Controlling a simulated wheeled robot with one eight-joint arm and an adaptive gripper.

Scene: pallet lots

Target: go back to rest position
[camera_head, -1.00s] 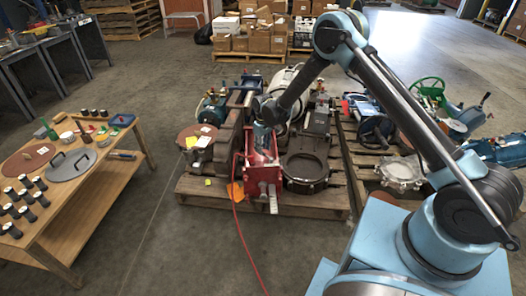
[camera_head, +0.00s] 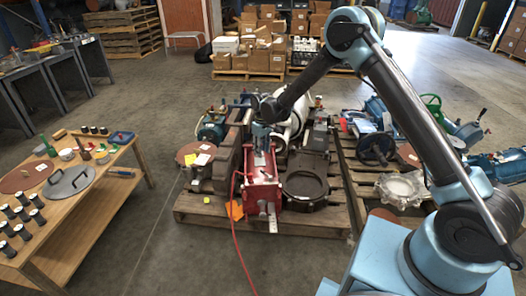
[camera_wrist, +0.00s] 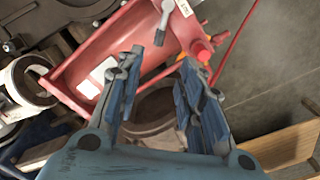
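My gripper (camera_head: 263,137) hangs over the loaded pallet in the head view, above the red machine part (camera_head: 262,190). In the wrist view my gripper (camera_wrist: 161,59) has its two blue-grey fingers spread apart with nothing between them. The red part (camera_wrist: 110,50) lies beyond the fingers there, with a white label on it. My arm is bent, with its elbow high at the upper right of the head view.
A wooden pallet (camera_head: 310,222) holds several machine parts below my gripper; another loaded pallet stands to its right. A wooden table (camera_head: 112,200) with discs, black cylinders and small items stands at left. A red hose (camera_head: 237,235) runs along the floor. Open floor lies between table and pallet.

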